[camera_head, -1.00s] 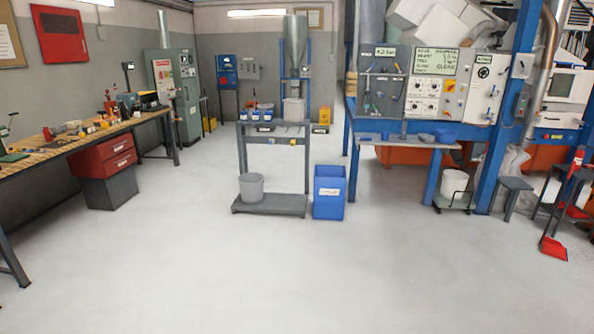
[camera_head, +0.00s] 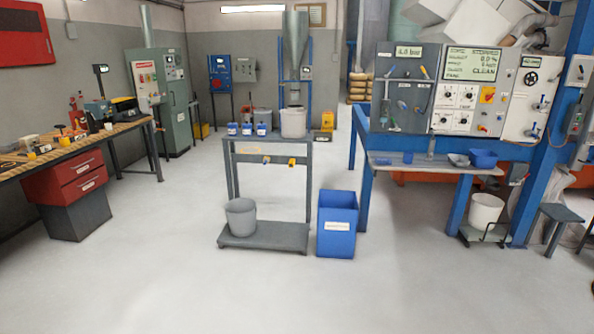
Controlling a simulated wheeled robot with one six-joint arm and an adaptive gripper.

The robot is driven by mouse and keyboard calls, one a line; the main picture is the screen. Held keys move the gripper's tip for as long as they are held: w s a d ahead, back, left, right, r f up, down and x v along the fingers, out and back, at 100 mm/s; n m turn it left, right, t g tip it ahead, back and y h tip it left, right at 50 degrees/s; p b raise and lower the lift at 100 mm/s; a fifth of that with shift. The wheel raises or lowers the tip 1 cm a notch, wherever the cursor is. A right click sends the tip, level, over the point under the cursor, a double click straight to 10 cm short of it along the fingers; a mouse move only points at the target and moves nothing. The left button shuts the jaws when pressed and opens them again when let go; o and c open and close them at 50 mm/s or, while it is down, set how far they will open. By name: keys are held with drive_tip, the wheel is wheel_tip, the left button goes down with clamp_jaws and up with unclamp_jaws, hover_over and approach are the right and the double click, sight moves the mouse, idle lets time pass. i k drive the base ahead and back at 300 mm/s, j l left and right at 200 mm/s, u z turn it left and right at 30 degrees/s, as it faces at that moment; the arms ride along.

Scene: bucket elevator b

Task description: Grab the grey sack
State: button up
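I cannot make out a clearly grey sack in this view. Several tan sacks (camera_head: 359,86) are stacked at the far back, beyond the blue frame, small and partly hidden. A pale, bag-like shape (camera_head: 552,190) hangs behind the blue post at the right; I cannot tell whether it is a sack. My gripper is not in view.
A grey stand (camera_head: 270,148) holds pots and a grey bucket (camera_head: 241,217) on its lower shelf. A blue bin (camera_head: 336,224) stands beside it. A workbench (camera_head: 70,155) with a red drawer unit (camera_head: 75,178) is left; a control panel (camera_head: 460,95) is right. The near floor is clear.

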sight(292, 121)
drive_tip(key=i, duration=3.55)
drive_tip(key=i+z, duration=0.2)
drive_tip(key=i, duration=0.2)
drive_tip(key=i+j+z, duration=0.2)
drive_tip(key=i, duration=0.2)
drive_tip(key=i+j+z, duration=0.2)
drive_tip(key=i, duration=0.2)
drive_tip(key=l, duration=0.1)
